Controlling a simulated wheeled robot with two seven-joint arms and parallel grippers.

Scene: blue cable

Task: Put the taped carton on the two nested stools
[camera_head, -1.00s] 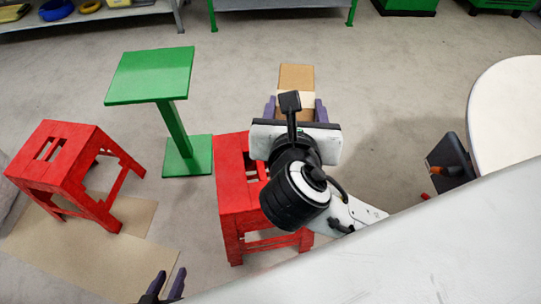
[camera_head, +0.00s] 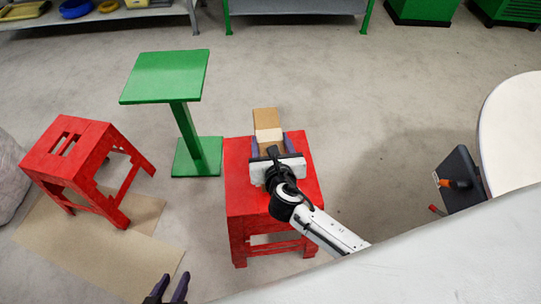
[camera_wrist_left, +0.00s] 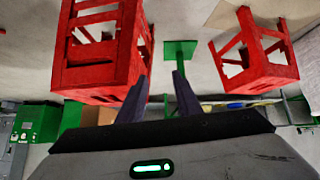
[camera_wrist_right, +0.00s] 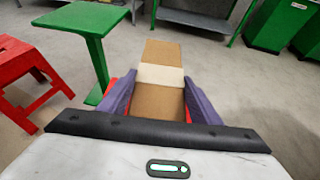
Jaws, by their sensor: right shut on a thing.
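The brown carton with a pale tape band (camera_head: 267,135) is between the fingers of my right gripper (camera_head: 270,143). In the head view it overlaps the far part of the red nested stools' top (camera_head: 243,195); I cannot tell whether it touches. The right wrist view shows the carton (camera_wrist_right: 160,75) between both purple fingers, pointing away, with bits of red beside it. My left gripper (camera_head: 167,289) is open and empty, low at the bottom of the head view. The left wrist view shows its spread fingers and the red stools (camera_wrist_left: 100,65).
A separate red stool (camera_head: 85,150) stands at the left on a flat brown sheet (camera_head: 130,262). A green pedestal (camera_head: 165,77) stands between it and the nested stools. A round white table (camera_head: 515,130) is at the right. Floor beyond the stools is clear.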

